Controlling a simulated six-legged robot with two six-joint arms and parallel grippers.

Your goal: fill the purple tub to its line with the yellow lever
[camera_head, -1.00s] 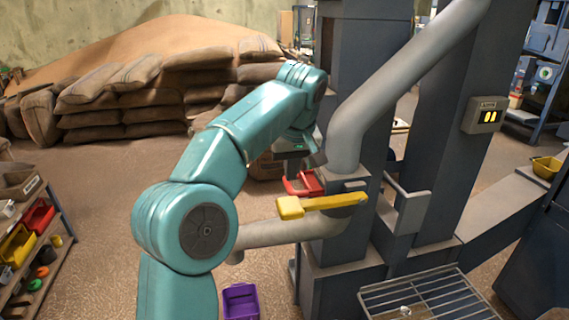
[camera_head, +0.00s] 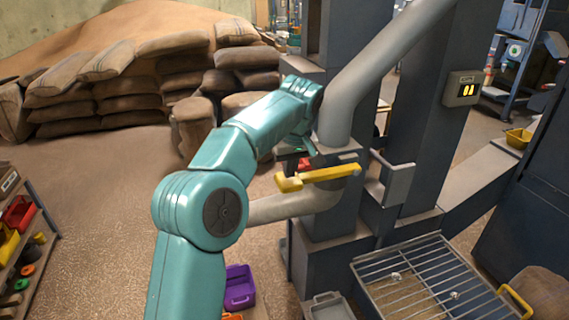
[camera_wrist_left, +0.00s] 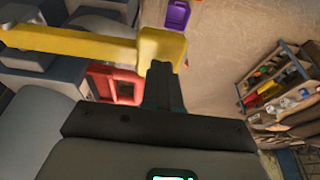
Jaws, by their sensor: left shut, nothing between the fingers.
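The purple tub (camera_head: 239,287) stands on the floor below the chute pipe, partly behind my left arm. It also shows at the top of the left wrist view (camera_wrist_left: 176,16). Its fill line and contents are too small to make out. The yellow lever (camera_head: 318,175) sticks out to the left from the machine, above the grey pipe. In the left wrist view the lever's block-shaped end (camera_wrist_left: 161,47) is right at the fingertips of my left gripper (camera_wrist_left: 160,68). The gripper is shut and empty, beside or touching that end; I cannot tell which. My right gripper is out of view.
The grey outlet pipe (camera_head: 285,207) runs below the lever. A steel grate (camera_head: 420,278) lies at the front right. A shelf (camera_head: 30,258) with coloured bins stands at the left. Sacks (camera_head: 120,90) are piled behind. The floor between is clear.

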